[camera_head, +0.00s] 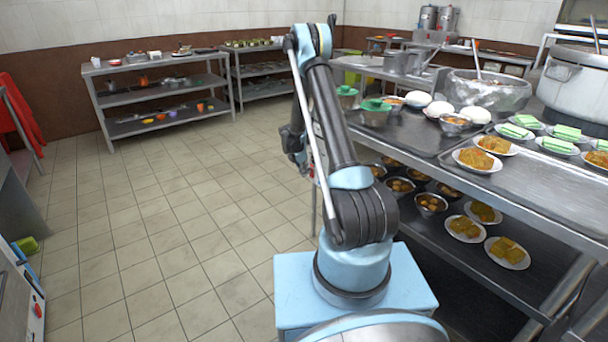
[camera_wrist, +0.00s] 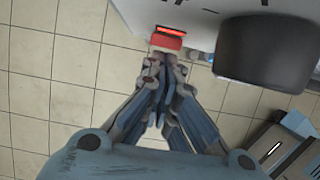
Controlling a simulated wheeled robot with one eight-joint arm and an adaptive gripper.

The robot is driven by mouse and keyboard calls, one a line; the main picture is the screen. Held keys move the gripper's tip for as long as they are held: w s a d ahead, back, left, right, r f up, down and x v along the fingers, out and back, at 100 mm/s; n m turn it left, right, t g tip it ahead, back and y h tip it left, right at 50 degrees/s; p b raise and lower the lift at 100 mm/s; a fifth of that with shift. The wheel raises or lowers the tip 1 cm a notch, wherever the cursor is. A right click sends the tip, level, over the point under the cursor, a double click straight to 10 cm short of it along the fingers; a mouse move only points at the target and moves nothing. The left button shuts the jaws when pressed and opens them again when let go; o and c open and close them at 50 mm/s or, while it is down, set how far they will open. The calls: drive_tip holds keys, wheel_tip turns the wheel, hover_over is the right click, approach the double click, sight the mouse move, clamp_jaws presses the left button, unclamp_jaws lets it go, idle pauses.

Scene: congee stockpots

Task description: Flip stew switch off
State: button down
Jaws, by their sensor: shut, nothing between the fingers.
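In the wrist view, a red switch (camera_wrist: 167,40) with a bright lit strip along its top sits on the edge of a white panel (camera_wrist: 190,14). My gripper (camera_wrist: 165,62) is shut and empty, with its fingertips just below the switch in the picture. I cannot tell whether they touch it. No label naming the switch is readable. In the head view my arm reaches away over the floor beside the steel counter, and its bends hide my gripper and the switch.
A dark block-like part (camera_wrist: 265,52) stands out right of the switch. The steel counter (camera_head: 553,192) at right holds plates of food and a large stockpot (camera_head: 570,88). A shelf rack (camera_head: 160,98) stands at the back left. The tiled floor (camera_head: 150,220) is open at left.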

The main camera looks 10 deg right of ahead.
drive_tip(key=shift+w+d+r, duration=0.2)
drive_tip(key=shift+w+d, duration=0.05)
drive_tip(key=shift+d, duration=0.15)
drive_tip(key=shift+w+d+r, duration=0.1)
drive_tip(key=shift+r, duration=0.15)
